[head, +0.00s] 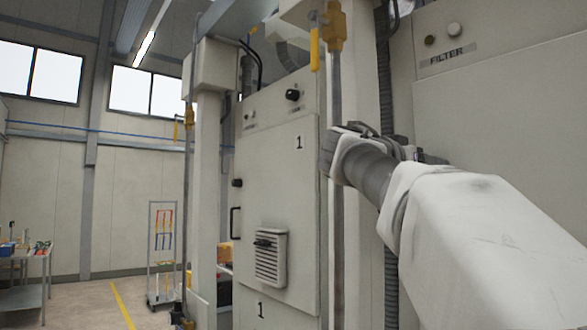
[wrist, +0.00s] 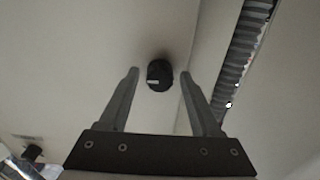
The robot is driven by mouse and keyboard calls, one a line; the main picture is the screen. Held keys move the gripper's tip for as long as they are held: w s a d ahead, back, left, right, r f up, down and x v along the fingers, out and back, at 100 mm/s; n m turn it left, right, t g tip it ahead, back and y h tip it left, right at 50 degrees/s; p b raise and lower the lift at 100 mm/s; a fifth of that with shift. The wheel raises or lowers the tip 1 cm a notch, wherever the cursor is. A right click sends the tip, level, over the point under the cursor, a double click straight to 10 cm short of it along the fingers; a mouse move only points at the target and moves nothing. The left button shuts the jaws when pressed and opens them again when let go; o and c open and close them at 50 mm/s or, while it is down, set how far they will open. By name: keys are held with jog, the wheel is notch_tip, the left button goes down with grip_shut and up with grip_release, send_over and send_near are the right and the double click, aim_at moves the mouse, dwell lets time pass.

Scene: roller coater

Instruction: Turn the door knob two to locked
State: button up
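In the wrist view, a round black knob (wrist: 159,75) with a pale mark on its face sits on a pale panel. My gripper (wrist: 158,73) is open, with one fingertip to the left and one to the right of the knob. Gaps show between the knob and both fingers, and whether the tips reach its depth is unclear. In the head view my arm reaches in from the right; the gripper itself cannot be made out there. I cannot tell which door this knob belongs to, as no number shows beside it.
A cabinet door (head: 275,190) marked 1 carries a black knob (head: 237,183), a handle (head: 235,222) and a vent (head: 270,258). A black switch (head: 292,95) is above it. A ribbed hose (wrist: 243,58) runs close right of the gripper. Open floor lies left.

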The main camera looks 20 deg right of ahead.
grip_shut()
jog(key=shift+n, duration=0.3)
jog(key=shift+s+r+n+p, duration=0.1)
jog(key=shift+n+p, duration=0.45)
jog(key=shift+n, duration=3.75)
jog(key=shift+r+n+p, duration=0.1)
jog(key=shift+n+p, duration=0.4)
jog(key=shift+n, duration=3.8)
jog(key=shift+o, duration=1.1)
grip_release()
